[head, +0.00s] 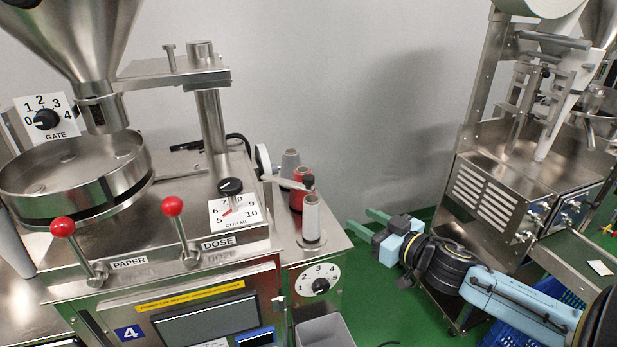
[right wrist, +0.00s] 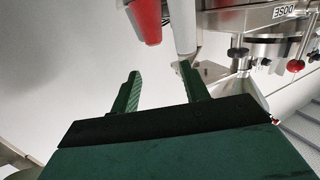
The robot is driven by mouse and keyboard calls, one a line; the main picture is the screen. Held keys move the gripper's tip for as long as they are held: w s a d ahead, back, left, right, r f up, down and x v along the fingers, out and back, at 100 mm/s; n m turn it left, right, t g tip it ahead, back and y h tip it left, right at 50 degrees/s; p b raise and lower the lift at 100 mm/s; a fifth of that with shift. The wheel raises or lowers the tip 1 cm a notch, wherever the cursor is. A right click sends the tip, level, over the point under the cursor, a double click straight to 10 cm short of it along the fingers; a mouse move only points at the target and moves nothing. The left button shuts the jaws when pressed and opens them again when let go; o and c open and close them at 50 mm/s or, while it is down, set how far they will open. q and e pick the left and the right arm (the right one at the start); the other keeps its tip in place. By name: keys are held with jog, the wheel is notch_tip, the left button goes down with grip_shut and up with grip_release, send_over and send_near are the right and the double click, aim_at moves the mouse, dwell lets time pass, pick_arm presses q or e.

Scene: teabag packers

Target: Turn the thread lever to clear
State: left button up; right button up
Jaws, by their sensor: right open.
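No lever labelled thread can be read in the head view. A pale bar (head: 284,182) with a black end lies beside the thread spools on the right of the near machine; I cannot tell if it is the thread lever. The spools are grey (head: 290,160), red (head: 300,196) and white (head: 311,220). My right gripper (head: 364,223) is open and empty, right of the spools and apart from them. In the right wrist view its green fingers (right wrist: 160,75) are spread, with the red spool (right wrist: 147,20) and white spool (right wrist: 185,28) beyond them. My left gripper is out of view.
Red-knobbed levers marked PAPER (head: 62,227) and DOSE (head: 172,206) stand on the near machine's front. A numbered dial (head: 320,285) is below the spools, above a grey bin (head: 325,332). A second machine (head: 490,195) stands at the right. Green floor lies between.

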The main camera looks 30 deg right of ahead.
aim_at(313, 182)
jog(key=a+r+n+y, duration=0.1)
jog(key=a+r+y, duration=0.1)
jog(key=a+r, duration=0.3)
jog(key=shift+t, duration=0.3)
jog(key=shift+d+r+p+x, duration=0.15)
jog(key=shift+r+p+x, duration=0.1)
jog(key=shift+x, duration=1.9)
jog(key=shift+d+r+p+x, duration=0.2)
jog(key=shift+r+p+x, duration=0.05)
jog(key=shift+x, duration=1.95)
jog(key=shift+d+r+p+x, duration=0.15)
jog(key=shift+r+p+x, duration=0.15)
jog(key=shift+x, duration=1.85)
jog(key=shift+w, duration=0.1)
grip_shut()
